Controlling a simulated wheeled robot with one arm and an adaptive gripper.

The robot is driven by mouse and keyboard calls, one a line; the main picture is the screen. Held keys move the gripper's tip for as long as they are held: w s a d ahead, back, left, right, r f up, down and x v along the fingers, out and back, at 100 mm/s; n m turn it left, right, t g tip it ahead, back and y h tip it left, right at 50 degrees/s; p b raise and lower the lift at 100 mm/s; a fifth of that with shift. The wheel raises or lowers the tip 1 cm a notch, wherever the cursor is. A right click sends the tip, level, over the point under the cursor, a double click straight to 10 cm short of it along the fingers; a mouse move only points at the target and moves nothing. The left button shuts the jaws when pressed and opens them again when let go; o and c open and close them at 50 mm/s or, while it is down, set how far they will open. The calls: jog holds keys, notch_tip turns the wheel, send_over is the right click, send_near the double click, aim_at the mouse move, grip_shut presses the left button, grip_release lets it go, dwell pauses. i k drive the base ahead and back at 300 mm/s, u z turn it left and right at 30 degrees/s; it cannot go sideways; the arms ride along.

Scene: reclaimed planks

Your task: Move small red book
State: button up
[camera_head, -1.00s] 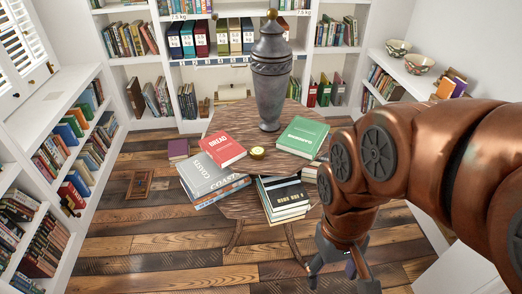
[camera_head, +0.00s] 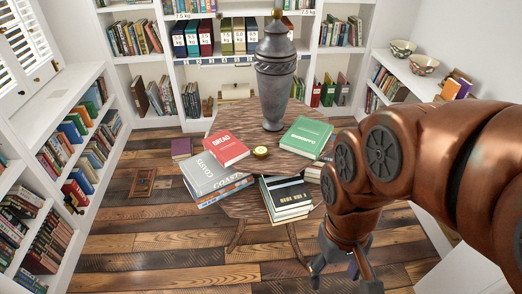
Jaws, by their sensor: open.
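A red book (camera_head: 226,148) marked BREAD lies on the wooden table (camera_head: 243,205), partly on the grey COAST book (camera_head: 214,172) at the table's left side. My gripper (camera_head: 340,280) hangs low at the bottom right, in front of and to the right of the table. It is open, with its fingers pointing down, well apart from the red book. Part of the gripper is hidden by my arm, and a small dark purple thing shows between or behind its fingers.
A tall grey urn (camera_head: 274,80), a green book (camera_head: 306,136) and a small round yellow-topped thing (camera_head: 260,152) stand on the table. A book stack (camera_head: 286,200) sits at its front. Bookshelves (camera_head: 65,140) line the walls. Plank floor (camera_head: 180,245) is clear at the front left.

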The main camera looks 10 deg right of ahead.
aim_at(227, 149)
jog(key=u, duration=0.8)
jog(key=i, duration=0.9)
jog(key=u, duration=0.9)
